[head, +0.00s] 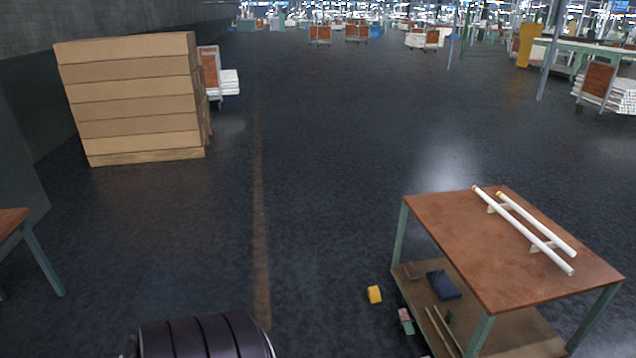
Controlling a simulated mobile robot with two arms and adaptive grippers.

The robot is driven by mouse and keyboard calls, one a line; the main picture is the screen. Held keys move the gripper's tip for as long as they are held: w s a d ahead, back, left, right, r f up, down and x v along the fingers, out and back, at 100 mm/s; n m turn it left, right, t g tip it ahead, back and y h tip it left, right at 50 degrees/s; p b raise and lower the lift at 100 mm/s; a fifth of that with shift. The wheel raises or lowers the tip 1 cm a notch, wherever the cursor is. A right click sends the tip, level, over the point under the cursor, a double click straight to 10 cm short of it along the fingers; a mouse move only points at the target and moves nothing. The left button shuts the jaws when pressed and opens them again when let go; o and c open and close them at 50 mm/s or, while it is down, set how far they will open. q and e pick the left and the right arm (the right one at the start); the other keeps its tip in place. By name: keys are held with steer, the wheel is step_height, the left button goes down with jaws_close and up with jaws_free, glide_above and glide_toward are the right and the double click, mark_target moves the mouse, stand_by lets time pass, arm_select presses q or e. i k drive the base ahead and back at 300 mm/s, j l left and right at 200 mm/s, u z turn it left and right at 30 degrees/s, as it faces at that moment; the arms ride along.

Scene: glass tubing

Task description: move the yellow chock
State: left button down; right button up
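The yellow chock (374,294) lies on the dark floor, just left of the wooden cart's lower shelf. It is small in the head view and looks like a short block. It stands apart from the cart. Neither of my grippers shows in the head view, so I cannot see whether they are open or shut.
A cart (450,232) with a brown top carries two white tubes (523,229). Its lower shelf holds a dark blue item (443,285) and sticks. A pink and green block (406,321) lies beside it. Stacked cardboard boxes (135,98) stand left. The middle floor is clear.

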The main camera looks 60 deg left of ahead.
mark_target(372, 293)
steer(key=u, duration=1.55)
steer(key=i+j, duration=0.15)
steer(key=i, duration=0.5)
steer(key=i+j+u, duration=0.1)
steer(key=i, duration=0.55)
